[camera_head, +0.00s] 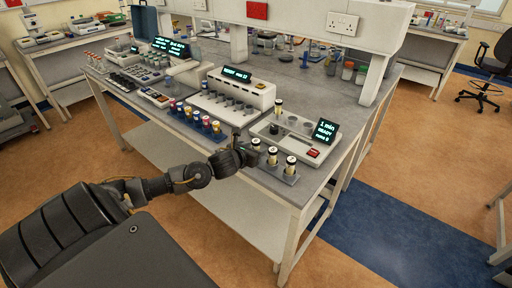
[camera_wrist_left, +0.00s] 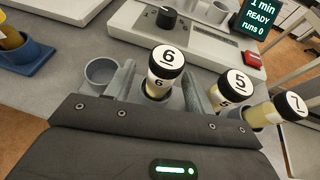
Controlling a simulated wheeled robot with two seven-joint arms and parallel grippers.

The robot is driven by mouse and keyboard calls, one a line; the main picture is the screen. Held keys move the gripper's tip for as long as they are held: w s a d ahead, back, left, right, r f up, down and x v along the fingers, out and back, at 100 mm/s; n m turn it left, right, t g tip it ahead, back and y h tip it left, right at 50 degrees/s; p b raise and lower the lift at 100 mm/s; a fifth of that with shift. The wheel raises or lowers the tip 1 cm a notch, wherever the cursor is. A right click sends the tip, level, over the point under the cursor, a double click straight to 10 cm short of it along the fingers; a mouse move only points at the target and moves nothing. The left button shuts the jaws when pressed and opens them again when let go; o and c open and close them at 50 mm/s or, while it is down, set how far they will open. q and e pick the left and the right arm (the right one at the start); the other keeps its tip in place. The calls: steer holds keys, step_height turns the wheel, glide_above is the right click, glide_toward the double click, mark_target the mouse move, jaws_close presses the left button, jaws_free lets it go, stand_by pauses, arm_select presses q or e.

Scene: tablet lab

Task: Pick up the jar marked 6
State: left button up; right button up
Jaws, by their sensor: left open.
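The jar marked 6 (camera_wrist_left: 160,82) has a black-rimmed white lid and pale yellow contents. It stands in a grey rack beside an empty holder (camera_wrist_left: 100,73). In the head view it is the leftmost jar of the rack (camera_head: 256,144), close to my gripper. My left gripper (camera_head: 249,150) is open, with one finger on each side of this jar in the left wrist view; I cannot tell whether they touch it. The jar marked 5 (camera_wrist_left: 232,88) is just right of the right finger. The jar marked 7 (camera_wrist_left: 276,110) is beyond it. My right gripper is not in view.
A white machine (camera_head: 298,134) with a "1 min READY" screen (camera_head: 325,131) stands just behind the rack. A blue rack of coloured-label jars (camera_head: 205,126) is to the left. The bench front edge (camera_head: 250,184) is near my wrist.

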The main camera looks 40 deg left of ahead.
mark_target(258, 146)
arm_select(q)
steer(key=x, duration=0.3)
steer(key=shift+w+p, duration=0.2)
steer(key=shift+p, duration=0.1)
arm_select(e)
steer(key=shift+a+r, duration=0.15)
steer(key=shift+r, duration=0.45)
arm_select(q)
steer(key=shift+s, duration=0.1)
steer(key=c, duration=1.1)
steer(key=shift+o, duration=0.2)
